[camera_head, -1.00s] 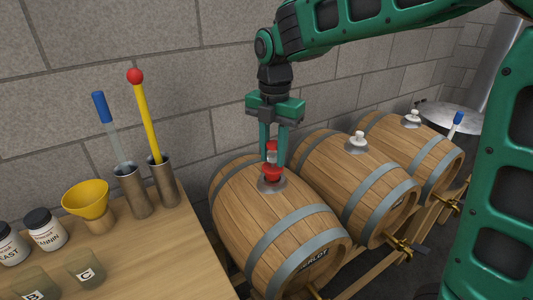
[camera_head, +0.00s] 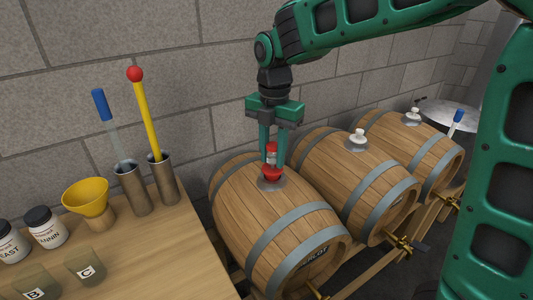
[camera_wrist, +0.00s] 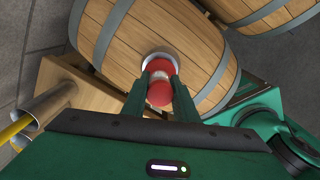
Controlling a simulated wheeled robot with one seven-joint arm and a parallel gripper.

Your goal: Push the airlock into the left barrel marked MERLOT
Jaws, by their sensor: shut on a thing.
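The airlock (camera_head: 271,160) is red at top and bottom with a clear middle. It stands upright at the metal bung ring (camera_head: 270,184) on top of the left barrel (camera_head: 270,215), whose front label reads MERLOT in part. My gripper (camera_head: 273,158) is above that barrel, pointing down, shut on the airlock. In the wrist view the airlock (camera_wrist: 160,92) is between the two green fingers, over the ring. How deep its red base sits in the hole cannot be told.
Two more barrels (camera_head: 360,180) (camera_head: 412,150) with white-topped stoppers stand to the right. A wooden table (camera_head: 150,255) at left holds a yellow funnel (camera_head: 87,198), jars, cups and two metal holders with tools. A block wall is close behind.

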